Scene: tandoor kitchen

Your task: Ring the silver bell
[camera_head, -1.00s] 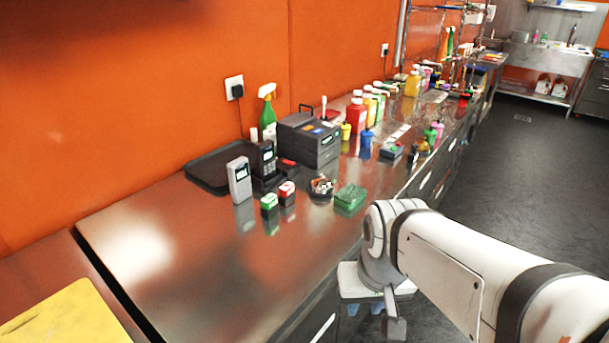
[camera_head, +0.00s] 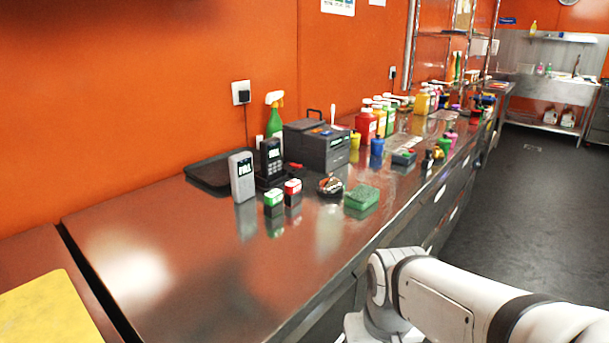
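A small round, shiny silver-and-dark object (camera_head: 330,187) sits on the steel counter (camera_head: 215,265), between the red-topped box and the green sponge. It may be the silver bell, but it is too small to tell for sure. No other bell is clear in this view. My white arm reaches in from the lower right, beside the counter's front edge. My gripper is out of view, below the frame.
Close around the round object stand a green sponge (camera_head: 362,197), a red-topped box (camera_head: 293,192), a green-topped box (camera_head: 274,203) and a grey printer (camera_head: 317,146). Several bottles crowd the counter farther back. The near left counter is clear, and open floor (camera_head: 520,200) lies right.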

